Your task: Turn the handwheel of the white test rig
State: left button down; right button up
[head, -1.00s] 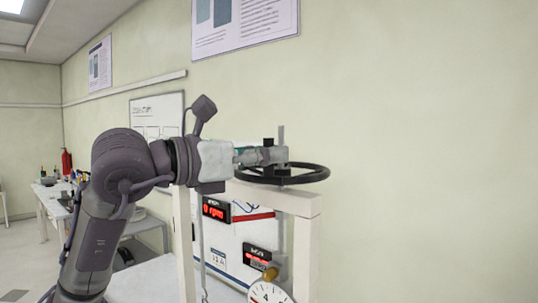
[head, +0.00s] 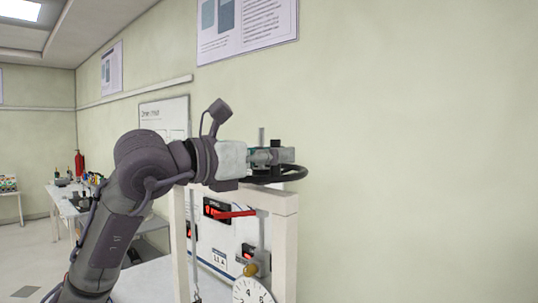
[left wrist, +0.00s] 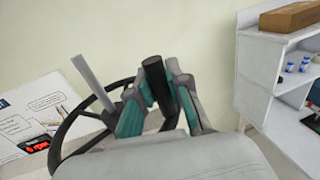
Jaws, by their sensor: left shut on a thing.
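The white test rig (head: 284,203) stands right of the middle in the head view, with the black handwheel (head: 294,174) lying flat on top. The wheel's rim also shows on the left of the left wrist view (left wrist: 66,132). My left gripper (head: 272,156) reaches in from the left over the wheel and hides most of it. In the left wrist view its fingers (left wrist: 156,88) are closed around the wheel's black upright handle (left wrist: 153,68). A thin grey rod (left wrist: 92,82) rises near the wheel. My right gripper is not in view.
A round dial gauge (head: 252,292) and red displays (head: 216,208) sit on the rig below the wheel. A shelf (left wrist: 262,60) with a brown box (left wrist: 290,17) stands right in the left wrist view. The wall lies close behind the rig.

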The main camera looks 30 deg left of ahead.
pick_arm(q)
jog(key=shift+w+d, duration=0.15)
jog(key=shift+w, duration=0.05)
jog(key=shift+w+d, duration=0.2)
jog(key=shift+w, duration=0.2)
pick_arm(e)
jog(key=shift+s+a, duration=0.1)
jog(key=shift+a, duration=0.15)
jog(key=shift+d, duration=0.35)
pick_arm(q)
jog(key=c, duration=1.1)
grip_release()
jog(key=shift+w+d, duration=0.15)
jog(key=shift+w, duration=0.05)
jog(key=shift+s, duration=0.1)
jog(key=v, duration=1.1)
jog(key=shift+s, duration=0.3)
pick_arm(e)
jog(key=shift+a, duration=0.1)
pick_arm(q)
jog(key=shift+s+a, duration=0.15)
jog(key=shift+a, duration=0.1)
